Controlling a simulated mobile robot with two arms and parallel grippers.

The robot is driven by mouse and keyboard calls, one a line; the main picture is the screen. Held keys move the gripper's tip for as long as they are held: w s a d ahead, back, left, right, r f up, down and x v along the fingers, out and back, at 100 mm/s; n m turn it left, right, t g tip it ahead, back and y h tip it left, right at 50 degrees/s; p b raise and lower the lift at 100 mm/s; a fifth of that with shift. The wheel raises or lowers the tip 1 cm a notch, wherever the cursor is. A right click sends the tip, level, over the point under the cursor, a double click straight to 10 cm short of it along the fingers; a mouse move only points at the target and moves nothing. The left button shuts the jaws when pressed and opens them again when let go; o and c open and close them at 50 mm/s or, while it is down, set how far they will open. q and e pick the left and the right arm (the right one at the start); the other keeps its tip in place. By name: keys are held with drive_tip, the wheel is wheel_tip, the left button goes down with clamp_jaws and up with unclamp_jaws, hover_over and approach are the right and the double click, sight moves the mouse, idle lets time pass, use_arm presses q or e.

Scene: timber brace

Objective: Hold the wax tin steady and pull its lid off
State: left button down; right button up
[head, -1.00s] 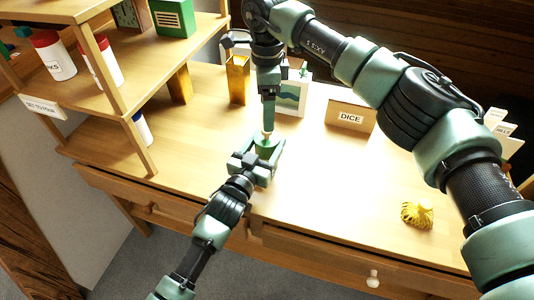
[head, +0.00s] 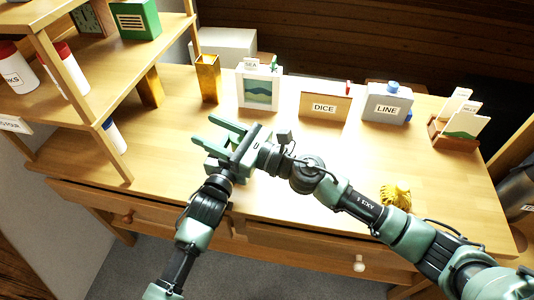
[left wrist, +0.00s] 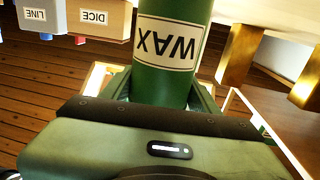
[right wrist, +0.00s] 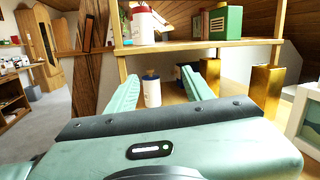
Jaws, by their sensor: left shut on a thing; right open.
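The wax tin is a green cylinder with a white WAX label (left wrist: 168,42), upside down in the left wrist view. My left gripper (left wrist: 163,88) is shut on its body. In the head view the tin is mostly hidden behind my right gripper, and its top and lid cannot be made out in any view. My right gripper (head: 204,131) is open, with its fingers pointing left above the desk, close by the left gripper. In the right wrist view nothing is between its fingers (right wrist: 170,74); they point towards the shelf.
A wooden shelf (head: 75,105) with bottles stands at left. A yellow brush-like thing (head: 396,195) lies at right; the desk's middle is clear.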

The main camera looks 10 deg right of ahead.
drive_tip(key=s+d+f+m+t+h, duration=0.2)
drive_tip(key=d+f+m+t+h, duration=0.15)
drive_tip(key=d, duration=0.25)
drive_tip(key=s+d+f+m+t+h, duration=0.2)
drive_tip(key=d+m+h, duration=0.2)
drive_tip(key=d+h, duration=0.15)
drive_tip(key=x, duration=1.2)
drive_tip(key=shift+r, duration=0.25)
drive_tip(key=shift+d, duration=0.1)
clamp_jaws()
drive_tip(key=shift+r, duration=0.25)
drive_tip(key=shift+r, duration=0.9)
